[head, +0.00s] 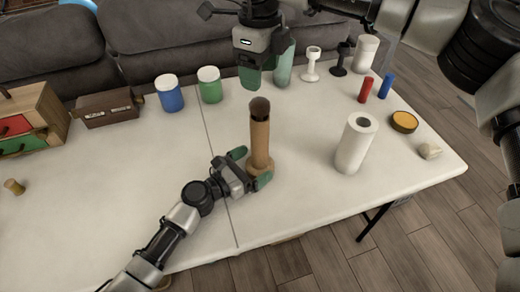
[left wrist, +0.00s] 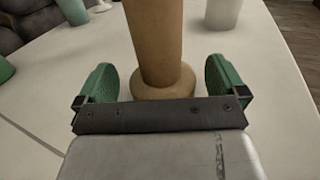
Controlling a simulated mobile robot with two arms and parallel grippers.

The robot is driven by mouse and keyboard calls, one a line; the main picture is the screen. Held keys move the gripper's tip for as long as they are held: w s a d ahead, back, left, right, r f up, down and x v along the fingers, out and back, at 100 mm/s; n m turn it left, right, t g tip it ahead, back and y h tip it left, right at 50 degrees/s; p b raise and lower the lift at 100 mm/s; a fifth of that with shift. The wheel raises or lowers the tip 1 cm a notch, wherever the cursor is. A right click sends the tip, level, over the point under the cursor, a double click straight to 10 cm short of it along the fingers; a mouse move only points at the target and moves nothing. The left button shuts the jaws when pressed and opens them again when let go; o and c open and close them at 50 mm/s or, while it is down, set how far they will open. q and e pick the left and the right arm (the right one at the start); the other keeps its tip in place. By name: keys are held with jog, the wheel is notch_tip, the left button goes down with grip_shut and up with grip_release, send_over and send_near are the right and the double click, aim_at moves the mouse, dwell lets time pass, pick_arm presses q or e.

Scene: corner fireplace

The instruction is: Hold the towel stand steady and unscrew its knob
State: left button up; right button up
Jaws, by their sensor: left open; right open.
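The wooden towel stand (head: 260,143) stands upright on the white table, with a darker round knob (head: 260,106) on top. The left wrist view shows the lower post (left wrist: 157,45) and its wider round base (left wrist: 163,83). My left gripper (head: 250,167) is open low at the stand, with its green fingers on either side of the post near the base. In the left wrist view, gaps show between the post and both fingers (left wrist: 162,80). My right gripper (head: 258,76) is open above and behind the knob, pointing down and apart from it.
A white paper roll (head: 353,146) stands right of the stand. Blue (head: 170,94) and green (head: 210,86) jars, a brown box (head: 108,108) and a small drawer chest (head: 36,112) are at the back left. Red (head: 365,90) and blue (head: 385,86) cylinders stand right. The front table area is clear.

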pick_arm(q)
jog(key=shift+w+d, duration=0.25)
jog(key=shift+d, duration=0.05)
jog(key=shift+c, duration=0.2)
